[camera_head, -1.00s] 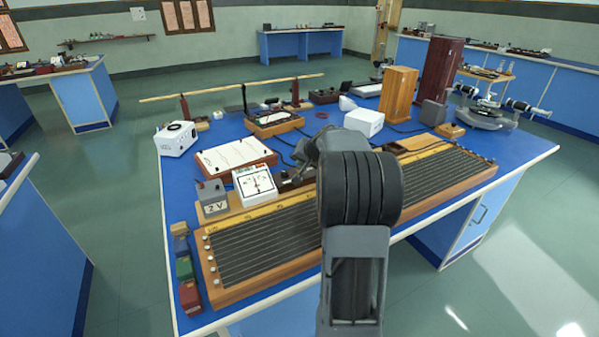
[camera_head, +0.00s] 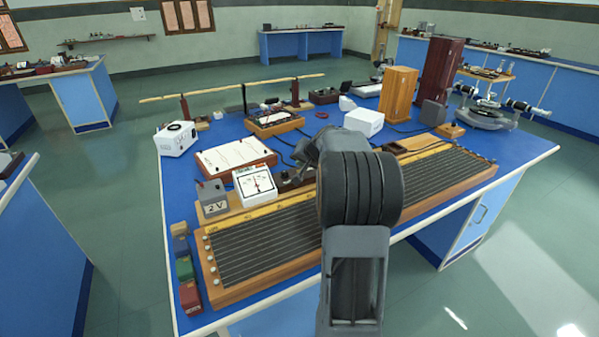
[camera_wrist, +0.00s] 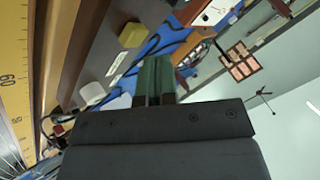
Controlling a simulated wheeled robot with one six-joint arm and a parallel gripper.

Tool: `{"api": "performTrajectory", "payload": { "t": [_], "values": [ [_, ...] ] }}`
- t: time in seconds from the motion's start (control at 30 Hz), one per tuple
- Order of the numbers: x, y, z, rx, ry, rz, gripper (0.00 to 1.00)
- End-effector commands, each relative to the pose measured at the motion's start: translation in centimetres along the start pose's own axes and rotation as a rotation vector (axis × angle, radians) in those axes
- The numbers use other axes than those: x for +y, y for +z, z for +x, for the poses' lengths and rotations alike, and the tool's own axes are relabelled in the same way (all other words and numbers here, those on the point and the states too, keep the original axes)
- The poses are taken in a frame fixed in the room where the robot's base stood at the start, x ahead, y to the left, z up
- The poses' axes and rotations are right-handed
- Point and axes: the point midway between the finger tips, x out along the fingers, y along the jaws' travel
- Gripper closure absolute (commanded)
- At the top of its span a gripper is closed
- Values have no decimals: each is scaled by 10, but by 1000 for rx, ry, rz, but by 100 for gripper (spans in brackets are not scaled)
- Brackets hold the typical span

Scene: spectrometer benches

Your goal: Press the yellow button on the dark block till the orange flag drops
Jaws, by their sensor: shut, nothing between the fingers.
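In the wrist view, the yellow button (camera_wrist: 132,35) stands up from the face of the dark grey block (camera_wrist: 98,52). The block also carries a pale label and a whitish knob (camera_wrist: 93,92). My gripper (camera_wrist: 155,65) has its greenish fingers shut together, with nothing held. Its tips show below and right of the button in that view, with a visible gap between them; whether they touch anything is unclear. In the head view my arm hides the gripper, and I cannot make out the button. I cannot pick out the orange flag in either view.
In the head view, the long wired wooden board (camera_head: 262,252) lies along the bench front. A white dial meter (camera_head: 255,187) and a grey 2 V box (camera_head: 212,199) stand left of my arm. A white box (camera_head: 364,122) and wooden cabinet (camera_head: 398,96) stand behind it.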

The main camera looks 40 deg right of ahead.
Motion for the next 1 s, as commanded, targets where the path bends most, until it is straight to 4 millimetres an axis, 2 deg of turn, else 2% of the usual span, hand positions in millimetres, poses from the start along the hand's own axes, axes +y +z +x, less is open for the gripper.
{"api": "performTrajectory", "payload": {
  "t": [1.0],
  "values": [
    [4, 4, 6, 0, 0, 0, 100]
  ]
}}
